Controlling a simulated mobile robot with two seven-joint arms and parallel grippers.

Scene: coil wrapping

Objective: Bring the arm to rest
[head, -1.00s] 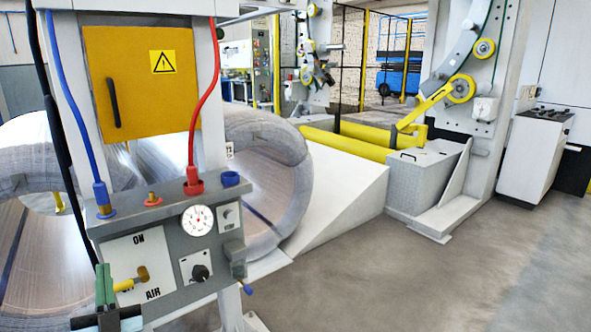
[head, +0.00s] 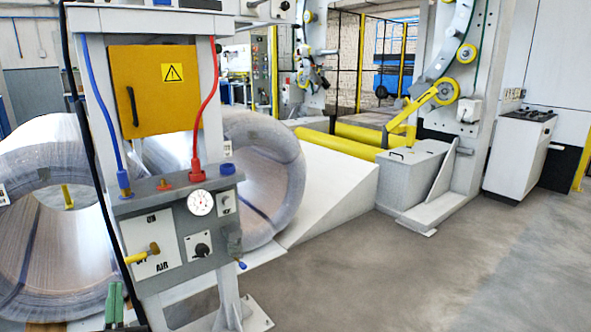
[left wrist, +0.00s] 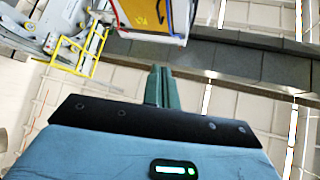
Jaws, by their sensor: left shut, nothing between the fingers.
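My left gripper (head: 114,303) shows at the lower left of the head view, its green fingers pointing up and together with nothing between them. In the left wrist view the fingers (left wrist: 158,86) stand closed above the dark and blue gripper body. In the head picture the gripper is below the grey air panel (head: 178,228) and its yellow-handled lever (head: 141,254), with a visible gap to the lever. The lever handle points left and slightly down. My right gripper is not in view.
A white post with a yellow cabinet (head: 154,92) carries the panel and its red and blue hoses. Large wrapped coils (head: 262,180) stand behind it. A white ramp (head: 335,185) and yellow rollers (head: 340,147) lie beyond. The grey floor (head: 400,280) at right is clear.

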